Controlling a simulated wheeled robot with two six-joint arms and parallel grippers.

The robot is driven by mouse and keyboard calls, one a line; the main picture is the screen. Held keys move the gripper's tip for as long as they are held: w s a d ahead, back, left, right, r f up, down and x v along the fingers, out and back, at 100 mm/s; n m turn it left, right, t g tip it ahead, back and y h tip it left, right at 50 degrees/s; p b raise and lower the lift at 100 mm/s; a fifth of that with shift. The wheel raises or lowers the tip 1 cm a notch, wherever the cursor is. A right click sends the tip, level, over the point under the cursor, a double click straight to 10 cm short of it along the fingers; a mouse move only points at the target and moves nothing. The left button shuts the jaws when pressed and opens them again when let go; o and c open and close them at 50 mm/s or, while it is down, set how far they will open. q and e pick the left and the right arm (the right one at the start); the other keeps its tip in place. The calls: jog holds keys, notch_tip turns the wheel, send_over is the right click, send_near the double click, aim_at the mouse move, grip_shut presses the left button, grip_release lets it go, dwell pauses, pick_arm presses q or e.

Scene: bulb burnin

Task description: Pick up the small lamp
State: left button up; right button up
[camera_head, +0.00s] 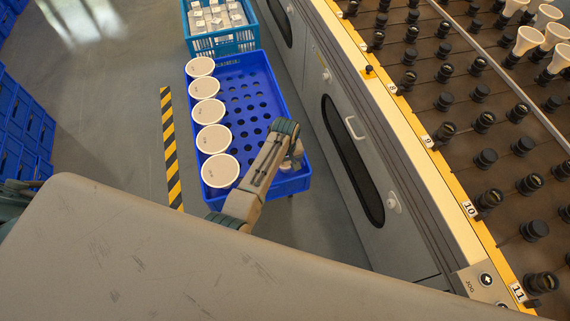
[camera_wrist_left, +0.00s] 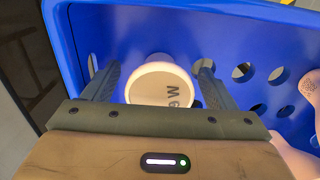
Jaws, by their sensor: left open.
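The small lamp (camera_wrist_left: 160,86) shows in the left wrist view, with a round white face that bears dark lettering. It is in a corner of the blue tray (camera_wrist_left: 235,20), between the two fingers of my left gripper (camera_wrist_left: 157,78). The fingers are open on either side of it, with gaps showing. In the head view my left gripper (camera_head: 288,150) is over the right side of the blue tray (camera_head: 238,64) and largely hides the small lamp. My right gripper is not in view.
Several larger white lamps (camera_head: 213,139) line the tray's left side. A blue crate (camera_head: 220,42) with pale boxes stands behind it. The grey cabinet (camera_head: 345,150) with a socket rack (camera_head: 450,100) is close on the right. A striped floor strip (camera_head: 170,150) lies left.

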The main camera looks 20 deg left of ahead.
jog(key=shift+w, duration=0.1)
pick_arm(q)
jog(key=c, duration=1)
jog(key=shift+c, duration=0.4)
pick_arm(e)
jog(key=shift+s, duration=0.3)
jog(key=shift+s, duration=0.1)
pick_arm(q)
notch_tip(320, 180, up, 9)
jog(key=shift+r+p, duration=0.1)
jog(key=shift+p, duration=0.2)
jog(key=shift+r, duration=0.5)
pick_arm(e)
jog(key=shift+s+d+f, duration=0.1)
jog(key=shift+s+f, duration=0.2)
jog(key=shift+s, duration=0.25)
